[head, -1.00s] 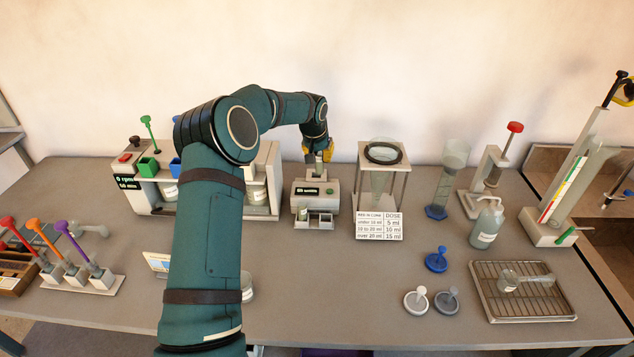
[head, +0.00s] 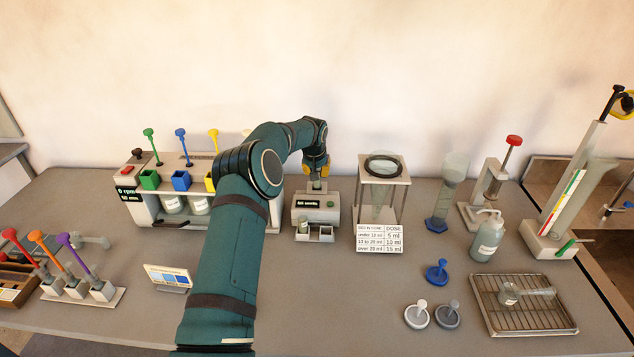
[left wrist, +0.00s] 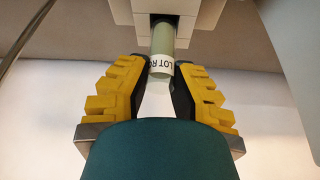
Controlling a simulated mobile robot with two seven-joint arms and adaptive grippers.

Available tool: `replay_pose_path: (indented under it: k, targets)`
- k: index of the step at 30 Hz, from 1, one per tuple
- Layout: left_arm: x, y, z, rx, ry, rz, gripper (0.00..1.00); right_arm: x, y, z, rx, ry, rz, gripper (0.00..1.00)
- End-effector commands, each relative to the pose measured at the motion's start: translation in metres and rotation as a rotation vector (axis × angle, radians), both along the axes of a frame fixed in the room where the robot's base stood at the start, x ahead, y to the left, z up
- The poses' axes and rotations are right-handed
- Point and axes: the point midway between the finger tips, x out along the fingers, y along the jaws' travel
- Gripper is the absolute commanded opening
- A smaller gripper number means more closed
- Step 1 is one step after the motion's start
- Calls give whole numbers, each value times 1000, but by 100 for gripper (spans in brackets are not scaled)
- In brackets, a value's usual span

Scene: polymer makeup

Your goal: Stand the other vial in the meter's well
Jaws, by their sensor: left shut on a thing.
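The meter (head: 316,208) is a small pale box with a dark display, standing mid-bench. My left gripper (head: 317,172) is above its top, shut on a pale green vial (head: 316,185). In the left wrist view the gripper (left wrist: 160,88) has yellow fingers either side of the vial (left wrist: 162,45), whose white label reads "LOT R...". The vial's far end is at a dark opening in the meter's top (left wrist: 190,25); how deep it sits is hidden. Another vial (head: 303,224) stands in the left compartment of the holder at the meter's front. My right gripper is not in view.
A stirrer unit with coloured levers (head: 180,180) stands left of the meter, partly behind my left arm. A cone stand (head: 395,192) with a dose card (head: 379,238) is close on the right. A wire rack (head: 520,318) is farther right.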

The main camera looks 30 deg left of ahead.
Motion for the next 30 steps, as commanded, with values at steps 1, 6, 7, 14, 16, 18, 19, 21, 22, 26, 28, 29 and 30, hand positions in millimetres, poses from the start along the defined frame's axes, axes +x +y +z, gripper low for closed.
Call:
replay_pose_path:
  k: [1, 6, 7, 14, 16, 18, 19, 21, 22, 26, 28, 29, 30]
  targets:
    - [-1, 0, -10, -2, 2, 1, 0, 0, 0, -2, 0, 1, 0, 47]
    - [0, 0, -36, -1, 2, -1, 0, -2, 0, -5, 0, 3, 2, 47]
    - [0, 0, -38, -1, 1, -1, 0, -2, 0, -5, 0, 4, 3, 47]
    - [0, 0, -38, 0, 0, 0, 0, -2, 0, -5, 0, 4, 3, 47]
    - [0, 0, -39, 0, 0, -1, 0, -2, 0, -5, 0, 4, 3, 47]
    - [0, 0, -41, 0, 0, -1, 0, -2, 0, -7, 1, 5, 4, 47]
    - [0, 0, -42, 0, 0, -1, 0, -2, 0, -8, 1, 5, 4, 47]
    - [0, 0, -42, 0, 0, -1, 42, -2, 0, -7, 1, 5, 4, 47]
    - [0, 0, -42, 0, 1, -1, 46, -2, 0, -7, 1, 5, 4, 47]
    - [0, 0, -42, 0, 1, -1, 46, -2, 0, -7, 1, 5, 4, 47]
    - [0, 0, -42, 0, 1, -1, 46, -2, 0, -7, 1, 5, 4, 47]
    - [0, 0, -42, 0, 1, -1, 46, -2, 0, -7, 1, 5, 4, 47]
    - [0, 0, -41, 0, 0, -1, 46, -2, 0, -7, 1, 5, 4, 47]
